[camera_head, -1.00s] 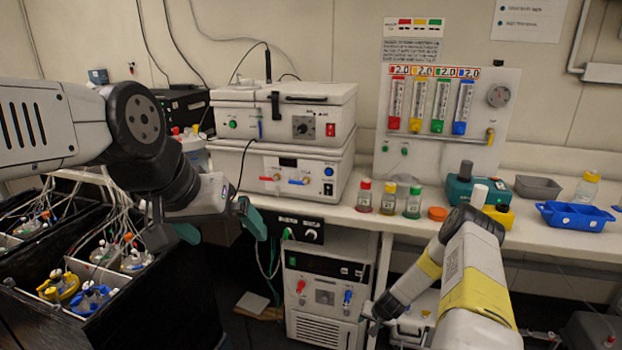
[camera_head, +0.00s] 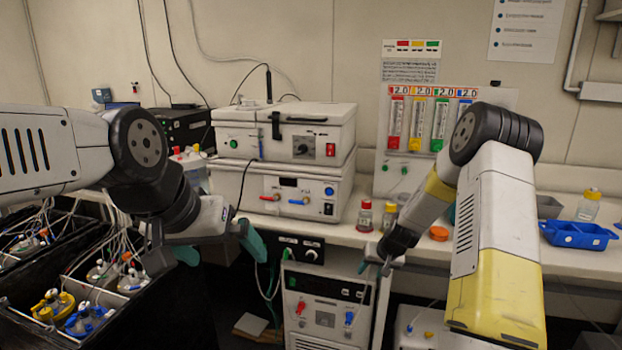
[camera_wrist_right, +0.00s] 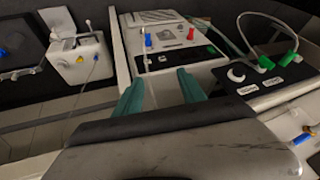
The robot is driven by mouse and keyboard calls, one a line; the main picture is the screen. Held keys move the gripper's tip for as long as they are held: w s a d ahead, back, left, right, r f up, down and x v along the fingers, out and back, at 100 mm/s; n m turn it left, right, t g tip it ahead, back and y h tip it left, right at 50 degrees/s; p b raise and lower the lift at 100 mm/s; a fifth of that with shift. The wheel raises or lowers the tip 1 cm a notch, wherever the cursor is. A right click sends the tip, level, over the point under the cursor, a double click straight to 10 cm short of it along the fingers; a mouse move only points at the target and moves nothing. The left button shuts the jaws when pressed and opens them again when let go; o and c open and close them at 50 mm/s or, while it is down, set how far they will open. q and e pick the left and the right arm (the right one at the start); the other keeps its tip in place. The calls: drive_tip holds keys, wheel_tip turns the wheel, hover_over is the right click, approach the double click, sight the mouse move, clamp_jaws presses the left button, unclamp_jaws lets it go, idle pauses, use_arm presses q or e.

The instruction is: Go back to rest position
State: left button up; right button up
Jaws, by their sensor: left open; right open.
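My left gripper (camera_head: 220,258) is open and empty in the head view, in front of the stacked white instruments and to the right of the black shaker boxes. My right gripper (camera_head: 377,268) is at the bench's front edge, with its arm coming in from the lower right. In the right wrist view its two green fingers (camera_wrist_right: 160,95) are spread apart with nothing between them. Beyond the fingertips is the white control unit (camera_wrist_right: 180,45) with red and blue fittings. My right arm hides part of the bench and the flowmeter panel.
The bench (camera_head: 330,230) carries the stacked white instruments (camera_head: 285,185), a red-capped bottle (camera_head: 365,215), an orange lid (camera_head: 439,233) and a blue tray (camera_head: 578,235). Black boxes with tubed vessels (camera_head: 75,315) stand at lower left. The floor unit (camera_head: 322,315) is below the bench.

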drive_tip(key=s+a+r, duration=0.1)
drive_tip(key=s+r, duration=0.4)
drive_tip(key=r, duration=0.3)
drive_tip(key=s+a+r+n, duration=0.15)
drive_tip(key=s+r, duration=0.25)
drive_tip(key=r, duration=0.4)
drive_tip(key=s+a+r, duration=0.1)
drive_tip(key=s+r, duration=0.4)
drive_tip(key=r, duration=0.3)
drive_tip(key=s+r, duration=0.4)
drive_tip(key=s, duration=0.6)
drive_tip(key=s+a+r, duration=0.1)
drive_tip(key=s+r, duration=0.2)
drive_tip(key=s, duration=0.8)
drive_tip(key=shift+a+r+t, duration=0.2)
drive_tip(key=shift+r+t, duration=0.15)
drive_tip(key=shift+t, duration=0.05)
